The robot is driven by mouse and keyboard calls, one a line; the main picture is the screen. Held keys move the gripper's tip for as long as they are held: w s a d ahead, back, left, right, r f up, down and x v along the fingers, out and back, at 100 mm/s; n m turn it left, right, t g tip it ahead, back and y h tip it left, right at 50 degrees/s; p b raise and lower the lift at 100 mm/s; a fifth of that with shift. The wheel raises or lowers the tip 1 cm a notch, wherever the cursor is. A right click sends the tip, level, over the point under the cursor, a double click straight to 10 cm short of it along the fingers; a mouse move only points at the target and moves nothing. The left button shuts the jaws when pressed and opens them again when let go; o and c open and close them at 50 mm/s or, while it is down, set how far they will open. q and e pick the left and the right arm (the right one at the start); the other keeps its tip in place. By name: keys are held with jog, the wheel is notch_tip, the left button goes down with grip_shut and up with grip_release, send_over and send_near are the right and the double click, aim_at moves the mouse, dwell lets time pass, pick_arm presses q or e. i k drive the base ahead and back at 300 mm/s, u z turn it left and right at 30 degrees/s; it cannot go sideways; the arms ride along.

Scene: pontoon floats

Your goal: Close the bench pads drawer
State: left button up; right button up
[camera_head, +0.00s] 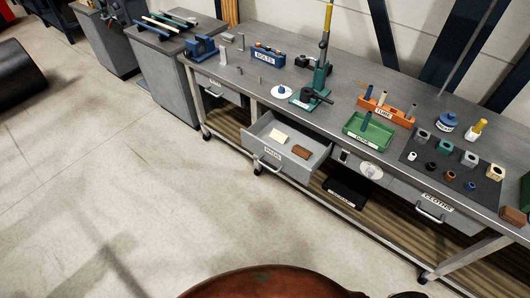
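The bench pads drawer (265,150), a grey drawer labelled PADS, is pulled out from under the workbench near the middle of the view. A cream block (279,136) and a brown block (302,152) lie inside it. Its bar handle (267,164) is on the front face. Neither of my grippers is in view.
The workbench (340,94) holds a green tray (368,131), an orange rack (386,109), a green press (318,85) and a dark mat (457,170) with several small parts. A drawer labelled CLOTHS (436,204) looks shut. A black bin (347,189) sits on the lower shelf. The floor in front is clear.

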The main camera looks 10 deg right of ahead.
aim_at(256, 139)
jog(key=z, duration=0.25)
jog(key=i, duration=1.2)
jog(key=z, duration=0.5)
